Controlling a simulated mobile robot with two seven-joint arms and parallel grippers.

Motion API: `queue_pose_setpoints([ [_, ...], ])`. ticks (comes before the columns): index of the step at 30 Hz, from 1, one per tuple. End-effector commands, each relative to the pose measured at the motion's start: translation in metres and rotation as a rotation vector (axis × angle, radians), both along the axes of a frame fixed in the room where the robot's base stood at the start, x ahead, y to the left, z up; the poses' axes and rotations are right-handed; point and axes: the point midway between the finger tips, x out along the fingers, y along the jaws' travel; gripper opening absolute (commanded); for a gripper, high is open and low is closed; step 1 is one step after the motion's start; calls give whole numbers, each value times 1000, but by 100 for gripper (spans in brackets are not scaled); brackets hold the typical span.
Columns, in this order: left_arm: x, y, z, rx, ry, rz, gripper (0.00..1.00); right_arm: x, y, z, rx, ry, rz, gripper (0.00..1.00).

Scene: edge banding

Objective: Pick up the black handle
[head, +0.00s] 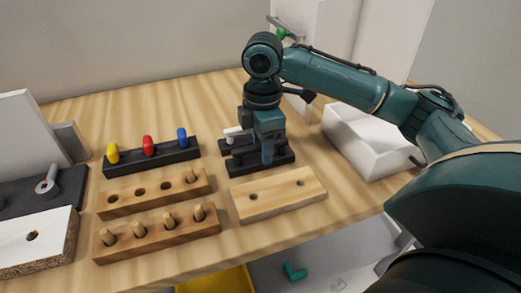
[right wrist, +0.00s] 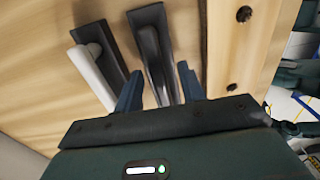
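The black handle (right wrist: 155,62) lies along a black base (right wrist: 148,16) in the right wrist view. My right gripper (right wrist: 160,88) is open, with one blue-grey fingertip on each side of the handle. I cannot tell whether the fingers touch it. In the head view my right gripper (head: 267,158) points down over the black bases and hides most of the handle. A white handle (right wrist: 92,75) lies on a neighbouring black base, outside the fingers; it also shows in the head view (head: 233,131). My left gripper is not in view.
A wooden block with two holes (head: 278,196) lies in front of the black bases. Peg blocks (head: 155,232) and a black rack with yellow, red and blue knobs (head: 150,158) stand to the left. A white box (head: 370,145) stands at right, below my arm.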

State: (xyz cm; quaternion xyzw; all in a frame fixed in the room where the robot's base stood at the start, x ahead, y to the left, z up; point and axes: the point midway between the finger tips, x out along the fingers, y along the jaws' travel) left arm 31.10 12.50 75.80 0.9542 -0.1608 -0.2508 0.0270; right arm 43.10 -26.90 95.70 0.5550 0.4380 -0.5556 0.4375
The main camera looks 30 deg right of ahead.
Motion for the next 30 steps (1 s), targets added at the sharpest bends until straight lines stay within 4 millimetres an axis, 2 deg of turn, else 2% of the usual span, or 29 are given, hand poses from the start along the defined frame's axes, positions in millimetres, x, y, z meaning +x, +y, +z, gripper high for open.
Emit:
queue_pose_setpoints([
  [8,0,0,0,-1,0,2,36,0,0,-4,1,-1,0,40],
  [23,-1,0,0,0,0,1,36,0,0,-4,0,-1,0,0],
  [30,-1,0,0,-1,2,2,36,0,0,-4,1,-1,0,0],
])
